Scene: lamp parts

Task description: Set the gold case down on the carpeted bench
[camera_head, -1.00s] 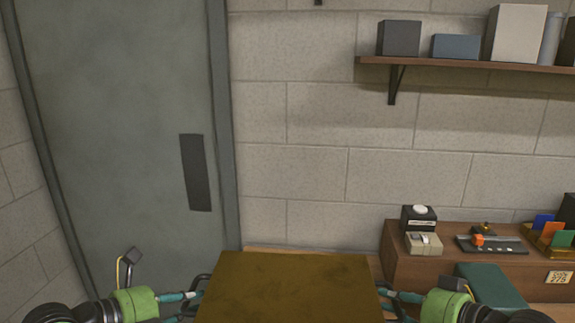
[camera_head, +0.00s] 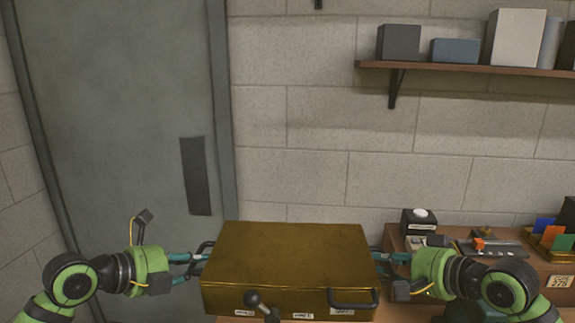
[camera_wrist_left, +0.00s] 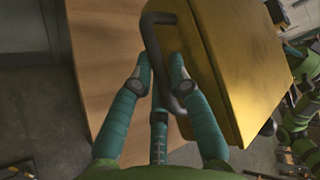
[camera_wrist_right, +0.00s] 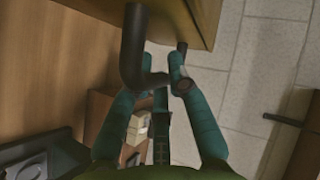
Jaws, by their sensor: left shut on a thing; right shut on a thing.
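The gold case (camera_head: 290,256) is held level between my two grippers, with its top and labelled front showing in the head view. My left gripper (camera_head: 197,257) is shut on the dark handle at its left side; this handle (camera_wrist_left: 160,60) also shows in the left wrist view. My right gripper (camera_head: 388,257) is shut on the right-side handle, which also shows in the right wrist view (camera_wrist_right: 133,50). A bare wooden surface (camera_wrist_left: 98,65) lies below the case in the left wrist view. I cannot make out any carpet, nor whether the case touches anything below.
A wooden unit (camera_head: 553,262) stands at the right, close to my right arm, with small devices and coloured cards on top. A wall shelf (camera_head: 460,66) with boxes is above. A grey door (camera_head: 120,130) is at the left.

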